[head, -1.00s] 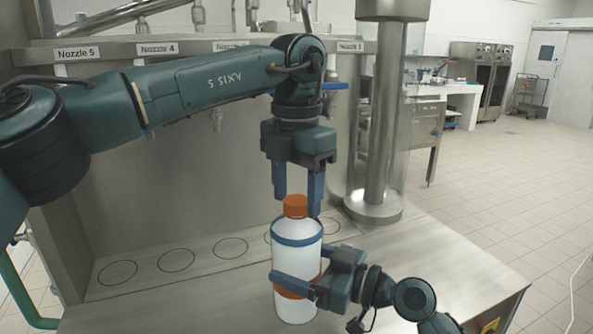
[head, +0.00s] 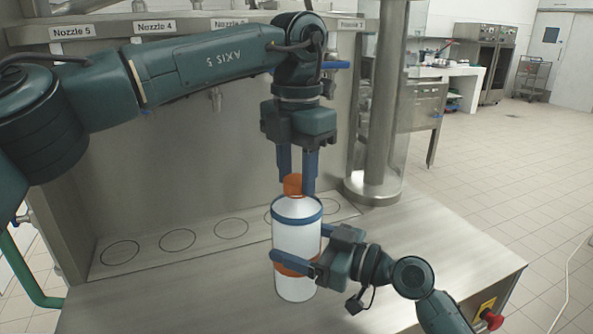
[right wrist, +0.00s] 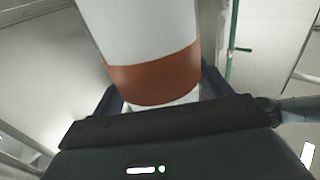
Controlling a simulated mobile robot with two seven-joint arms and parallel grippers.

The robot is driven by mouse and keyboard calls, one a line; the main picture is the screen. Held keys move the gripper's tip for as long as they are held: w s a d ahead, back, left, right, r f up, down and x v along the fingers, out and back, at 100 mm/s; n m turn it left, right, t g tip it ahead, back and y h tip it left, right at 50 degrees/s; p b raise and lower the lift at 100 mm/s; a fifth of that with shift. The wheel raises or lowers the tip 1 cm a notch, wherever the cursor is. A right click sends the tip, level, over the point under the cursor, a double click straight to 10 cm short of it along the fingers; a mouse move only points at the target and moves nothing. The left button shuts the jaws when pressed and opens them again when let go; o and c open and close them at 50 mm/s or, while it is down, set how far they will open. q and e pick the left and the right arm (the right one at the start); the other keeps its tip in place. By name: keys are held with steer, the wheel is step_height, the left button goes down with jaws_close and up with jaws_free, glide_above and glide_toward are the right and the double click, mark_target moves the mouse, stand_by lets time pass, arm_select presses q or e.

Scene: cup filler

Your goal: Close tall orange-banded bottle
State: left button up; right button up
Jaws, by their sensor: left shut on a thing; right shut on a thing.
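The tall bottle (head: 296,236) is white with a blue ring near its shoulder and an orange band low on its body. It stands upright in the head view, and its orange band fills the middle of the right wrist view (right wrist: 155,75). An orange cap (head: 293,184) sits at the top of the bottle. My left gripper (head: 296,188) points down from above and is shut on the cap, one blue finger on either side. My right gripper (head: 290,262) comes from the right and is shut around the bottle's lower body at the orange band. The bottle's base meets the counter or is just above it; I cannot tell.
The steel counter (head: 400,250) is bare to the right and left of the bottle. Ringed spots (head: 177,240) lie along the back below labelled nozzles. A steel column (head: 378,100) in a clear tube stands behind right. A red button (head: 492,319) is at the front right.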

arm_select(q)
steer(key=o, duration=1.2)
steer(key=shift+c, duration=0.2)
steer(key=shift+r, duration=0.1)
step_height(320, 180, up, 12)
arm_select(e)
steer(key=o, duration=1.9)
steer(key=shift+d, duration=0.1)
